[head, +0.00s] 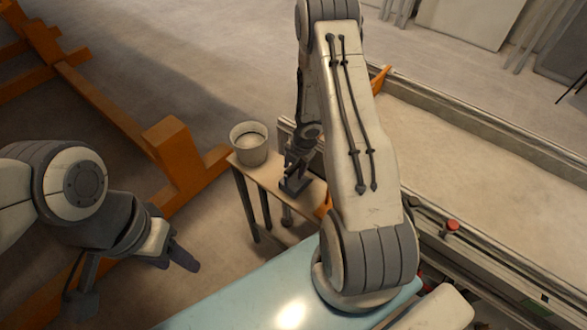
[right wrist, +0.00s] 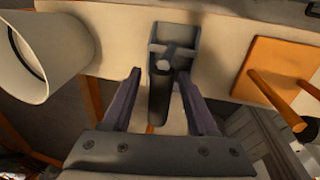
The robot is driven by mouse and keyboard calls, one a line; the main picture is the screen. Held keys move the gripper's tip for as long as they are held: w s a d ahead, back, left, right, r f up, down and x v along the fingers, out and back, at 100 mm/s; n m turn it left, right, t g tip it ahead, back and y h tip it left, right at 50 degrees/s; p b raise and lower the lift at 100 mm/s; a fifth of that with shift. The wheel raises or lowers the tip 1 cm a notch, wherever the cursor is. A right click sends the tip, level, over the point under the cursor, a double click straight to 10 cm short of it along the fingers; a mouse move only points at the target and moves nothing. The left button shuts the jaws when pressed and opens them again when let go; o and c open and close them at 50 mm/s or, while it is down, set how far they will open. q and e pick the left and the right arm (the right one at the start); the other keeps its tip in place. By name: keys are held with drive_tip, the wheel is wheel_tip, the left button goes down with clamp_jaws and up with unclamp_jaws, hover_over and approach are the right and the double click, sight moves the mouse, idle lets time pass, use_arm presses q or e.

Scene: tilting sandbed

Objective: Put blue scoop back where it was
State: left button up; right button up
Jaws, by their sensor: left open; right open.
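The blue scoop (head: 294,187), dark grey-blue, rests on a small wooden table (head: 243,163), partly hidden by my right gripper. In the right wrist view the scoop (right wrist: 181,39) has its open box end on the table top, and its dark handle points toward my gripper. My right gripper (right wrist: 159,76) is open, with one finger on each side of the handle; I cannot tell whether either finger touches it. It also shows above the scoop in the head view (head: 296,163). My left gripper (head: 184,256) is open and empty, off to the left above the floor.
A pale bucket (head: 250,146) stands at the table's far left corner. An orange float (right wrist: 273,72) with a rod-like handle lies right of the scoop in the right wrist view. The sandbed (head: 480,150) borders the table on the right. Orange beams (head: 175,155) stand left.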

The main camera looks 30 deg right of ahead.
wheel_tip(320, 180, up, 10)
drive_tip(key=s+r+p, duration=0.1)
drive_tip(key=s+p, duration=0.1)
drive_tip(key=p, duration=0.4)
drive_tip(key=w+a+r+m+t+h, duration=0.25)
drive_tip(key=a+r+m, duration=0.6)
drive_tip(key=r, duration=0.65)
drive_tip(key=s+a+r+m+g+y, duration=0.1)
drive_tip(key=s+a+r+m+g, duration=0.1)
drive_tip(key=s+a+r, duration=0.3)
drive_tip(key=s+a+r+m+g+y, duration=0.1)
drive_tip(key=s+a+r+m, duration=0.3)
drive_tip(key=s+a, duration=0.9)
drive_tip(key=s+g, duration=0.1)
drive_tip(key=s, duration=0.5)
drive_tip(key=shift+s+r+y, duration=0.3)
drive_tip(key=shift+r+y, duration=0.05)
drive_tip(key=shift+g+b, duration=0.25)
drive_tip(key=shift+b, duration=0.05)
